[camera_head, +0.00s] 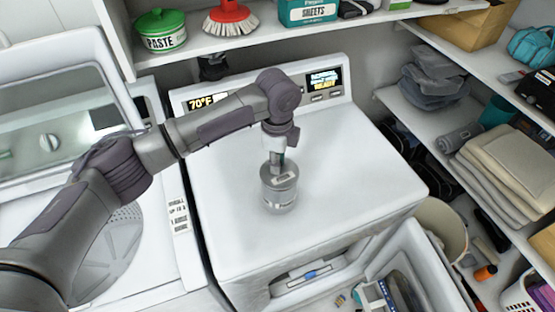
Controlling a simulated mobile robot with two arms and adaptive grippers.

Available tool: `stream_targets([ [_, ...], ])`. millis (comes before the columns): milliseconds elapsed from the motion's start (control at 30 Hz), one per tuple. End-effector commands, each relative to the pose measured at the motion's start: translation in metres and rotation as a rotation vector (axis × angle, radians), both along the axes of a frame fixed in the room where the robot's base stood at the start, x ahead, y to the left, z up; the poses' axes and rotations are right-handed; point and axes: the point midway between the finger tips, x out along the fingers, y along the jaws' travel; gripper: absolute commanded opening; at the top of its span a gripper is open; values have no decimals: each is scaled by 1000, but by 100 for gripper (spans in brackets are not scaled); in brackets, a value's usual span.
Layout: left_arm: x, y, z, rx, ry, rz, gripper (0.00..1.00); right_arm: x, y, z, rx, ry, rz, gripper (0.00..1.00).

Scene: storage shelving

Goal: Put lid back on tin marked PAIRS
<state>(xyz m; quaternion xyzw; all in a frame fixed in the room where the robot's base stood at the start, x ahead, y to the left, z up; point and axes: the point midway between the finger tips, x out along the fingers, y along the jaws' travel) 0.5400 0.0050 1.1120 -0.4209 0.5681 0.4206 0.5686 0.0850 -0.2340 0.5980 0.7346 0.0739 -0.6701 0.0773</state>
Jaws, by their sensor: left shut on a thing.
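A small grey metal tin (280,200) stands upright on the white machine's top, near the middle of the head view. Its marking is too small to read. A grey lid (270,181) shows at the tin's top, directly under my left gripper. My left gripper (277,165) points straight down and is shut on the lid. The lid looks in line with the tin; I cannot tell whether it is fully seated or slightly above the rim. The fingertips partly hide the lid's middle. My right gripper is not in view.
The white machine top (350,190) is clear around the tin. A shelf above holds a green-lidded PASTE tin (162,31), a red brush (230,17) and a teal SHEETS box (307,11). Shelves with folded towels (505,170) stand at right. An open washer is at left.

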Motion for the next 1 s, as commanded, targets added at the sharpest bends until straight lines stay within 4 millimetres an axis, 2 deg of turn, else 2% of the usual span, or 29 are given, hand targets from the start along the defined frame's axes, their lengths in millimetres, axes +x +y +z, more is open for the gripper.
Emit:
stream_targets([
  [1000,0,0,-3,0,0,0,0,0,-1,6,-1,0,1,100],
])
